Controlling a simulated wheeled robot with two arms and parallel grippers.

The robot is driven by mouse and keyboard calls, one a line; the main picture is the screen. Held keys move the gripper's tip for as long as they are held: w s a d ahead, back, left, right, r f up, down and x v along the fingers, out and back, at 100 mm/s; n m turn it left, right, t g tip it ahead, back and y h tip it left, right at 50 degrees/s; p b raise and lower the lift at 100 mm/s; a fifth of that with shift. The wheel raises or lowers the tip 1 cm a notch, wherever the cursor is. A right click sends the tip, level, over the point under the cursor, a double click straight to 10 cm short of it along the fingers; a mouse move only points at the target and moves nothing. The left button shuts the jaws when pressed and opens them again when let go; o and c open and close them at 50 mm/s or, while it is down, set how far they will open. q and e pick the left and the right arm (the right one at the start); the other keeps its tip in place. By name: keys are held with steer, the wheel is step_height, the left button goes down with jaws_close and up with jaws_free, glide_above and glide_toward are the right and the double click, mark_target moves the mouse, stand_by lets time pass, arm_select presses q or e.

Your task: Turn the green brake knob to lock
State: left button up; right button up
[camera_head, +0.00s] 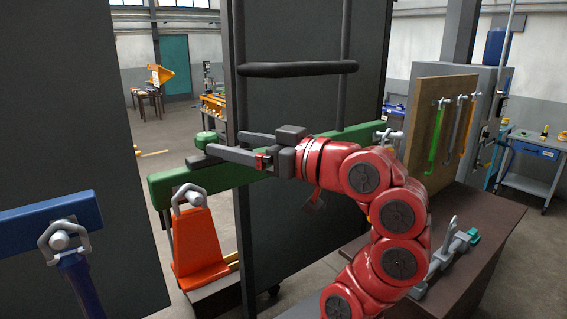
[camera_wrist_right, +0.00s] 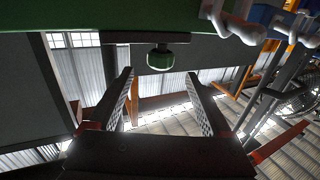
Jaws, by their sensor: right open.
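The green knob (camera_head: 205,138) is a small round cylinder beside the green beam (camera_head: 170,187), just left of my right gripper's fingertips in the head view. In the right wrist view the green knob (camera_wrist_right: 160,60) hangs below a dark bar, centred between the two fingers and just beyond their tips. My right gripper (camera_head: 222,142) is open and empty, its fingers pointing left. Its two ridged fingers (camera_wrist_right: 159,74) stand apart in the wrist view, with no visible contact with the knob. My left gripper is not in view.
A dark panel (camera_head: 300,105) with a black handle bar (camera_head: 300,69) stands behind my right arm. An orange piece (camera_head: 196,245) hangs from a shackle on the beam. A blue beam (camera_head: 45,225) is at left. A brown workbench (camera_head: 480,230) and a tool board (camera_head: 445,130) are at right.

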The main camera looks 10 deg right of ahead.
steer(key=b+v, duration=0.3)
steer(key=v, duration=0.7)
